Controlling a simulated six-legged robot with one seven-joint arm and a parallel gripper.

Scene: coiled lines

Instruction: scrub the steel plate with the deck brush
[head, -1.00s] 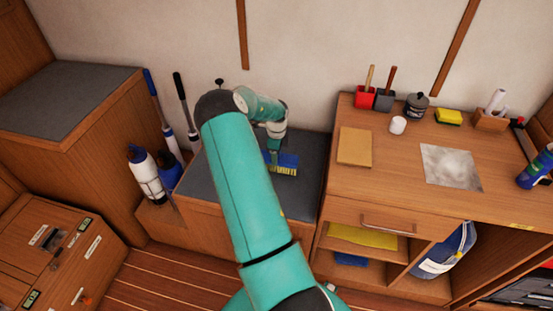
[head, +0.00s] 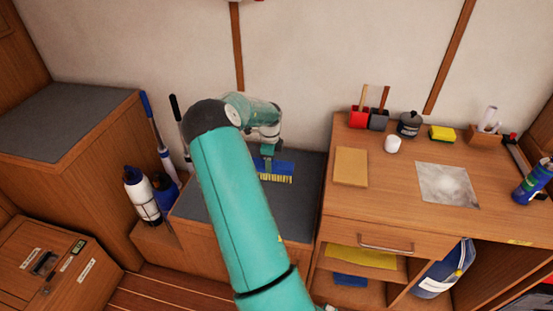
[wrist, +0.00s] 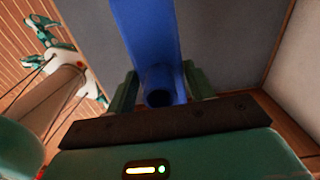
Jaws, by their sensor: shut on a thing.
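The deck brush (head: 279,170) has a blue body and pale yellow bristles. My gripper (head: 266,160) is at the brush in the head view, above the grey-topped bench. In the wrist view the blue brush (wrist: 150,40) runs between the two green fingers of my gripper (wrist: 158,92), which is shut on it. I cannot tell whether the bristles touch the bench top. The steel plate (head: 447,185) is a mottled grey square lying flat on the wooden worktop to the right, well apart from the brush.
Bottles (head: 142,196) and long handles stand left of the grey bench (head: 213,212).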

